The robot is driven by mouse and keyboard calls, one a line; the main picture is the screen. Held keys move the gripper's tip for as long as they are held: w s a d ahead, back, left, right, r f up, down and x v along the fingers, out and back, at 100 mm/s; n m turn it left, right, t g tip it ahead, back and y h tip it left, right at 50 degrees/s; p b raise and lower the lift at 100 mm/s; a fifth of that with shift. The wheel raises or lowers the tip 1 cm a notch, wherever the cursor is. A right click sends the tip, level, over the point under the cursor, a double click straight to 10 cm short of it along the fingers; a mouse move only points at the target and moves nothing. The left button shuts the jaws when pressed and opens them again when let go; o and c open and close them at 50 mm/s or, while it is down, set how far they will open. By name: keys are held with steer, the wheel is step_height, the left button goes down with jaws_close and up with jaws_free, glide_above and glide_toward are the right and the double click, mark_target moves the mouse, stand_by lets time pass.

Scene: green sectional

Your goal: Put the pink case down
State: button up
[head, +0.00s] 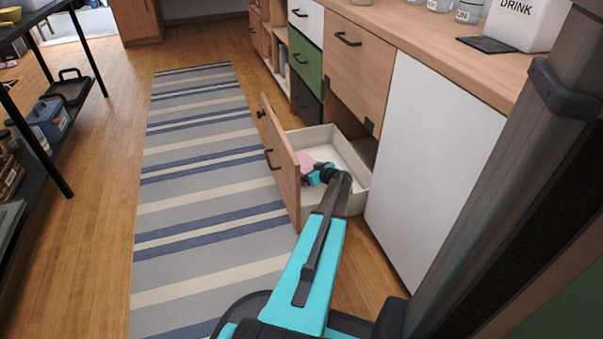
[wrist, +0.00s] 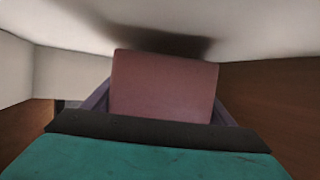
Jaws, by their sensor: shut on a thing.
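The pink case (wrist: 164,88) fills the middle of the wrist view, held between the purple fingers of my gripper (wrist: 165,108). In the head view the pink case (head: 306,162) shows as a small pink patch inside the open drawer (head: 348,158). My gripper (head: 313,172) reaches down into the drawer and is shut on the case. A dark shadow lies on the pale drawer surface just beyond the case in the wrist view. I cannot tell whether the case touches the drawer floor. My arm hides part of the drawer.
The drawer's wooden front (head: 281,163) stands out over the floor beside a striped rug (head: 200,190). A white cabinet panel (head: 430,165) is to its right, under a wooden counter (head: 425,40). A dark shelf (head: 50,110) with several items stands at left. The rug is clear.

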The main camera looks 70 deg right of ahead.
steer(key=shift+f+b, duration=0.55)
steer(key=shift+b, duration=0.45)
steer(key=o, duration=1.1)
steer(key=shift+f, duration=0.1)
steer(key=shift+r+p, duration=0.25)
steer(key=shift+p, duration=0.15)
steer(key=shift+s+r+p, duration=0.1)
steer(key=shift+r+p, duration=0.5)
steer(key=shift+p, duration=0.25)
steer(key=shift+p+v, duration=1.2)
steer(key=shift+v, duration=2.4)
steer(key=shift+a+f, duration=0.1)
